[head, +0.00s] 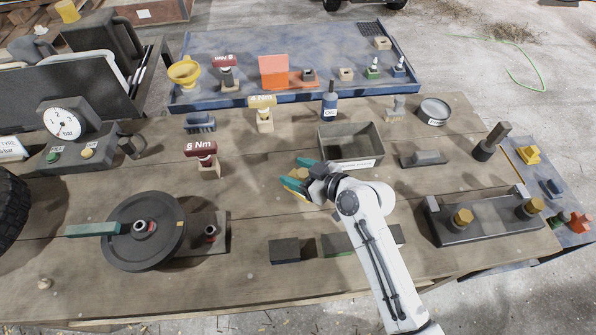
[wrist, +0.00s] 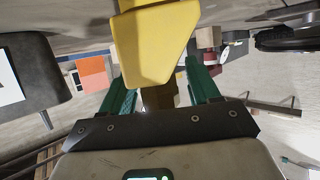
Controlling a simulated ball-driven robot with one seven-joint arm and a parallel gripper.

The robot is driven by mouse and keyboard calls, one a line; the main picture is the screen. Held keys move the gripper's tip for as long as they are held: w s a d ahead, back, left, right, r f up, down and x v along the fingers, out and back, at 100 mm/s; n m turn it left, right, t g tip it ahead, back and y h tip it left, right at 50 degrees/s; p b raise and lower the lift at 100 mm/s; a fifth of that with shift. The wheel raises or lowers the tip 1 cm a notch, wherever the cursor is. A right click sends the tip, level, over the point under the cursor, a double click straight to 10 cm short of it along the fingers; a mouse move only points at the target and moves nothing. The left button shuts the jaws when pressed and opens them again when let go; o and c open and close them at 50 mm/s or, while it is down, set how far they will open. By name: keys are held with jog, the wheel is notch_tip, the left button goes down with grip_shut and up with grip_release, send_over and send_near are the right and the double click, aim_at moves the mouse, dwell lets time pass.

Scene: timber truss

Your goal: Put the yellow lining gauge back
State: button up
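My gripper (head: 300,176) is over the middle of the bench, just left of the grey open tray. Its two teal fingers lie on either side of the yellow lining gauge, and it appears shut on it. In the wrist view the gauge (wrist: 158,45) is a large yellow block with a tapered end, with a darker brown part (wrist: 160,97) between the fingers. The fingertips and the exact contact are partly hidden behind the yellow block. In the head view only small yellow parts of the gauge show by the fingers.
The grey tray (head: 350,163) is beside my gripper. A brake disc (head: 144,246) lies at left front, dark blocks (head: 291,250) at front.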

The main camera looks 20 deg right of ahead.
jog(key=shift+r, duration=0.2)
jog(key=shift+s+d, duration=0.15)
jog(key=shift+s, duration=0.15)
jog(key=b+v, duration=0.1)
jog(key=v, duration=1)
jog(key=shift+s+d+r, duration=0.1)
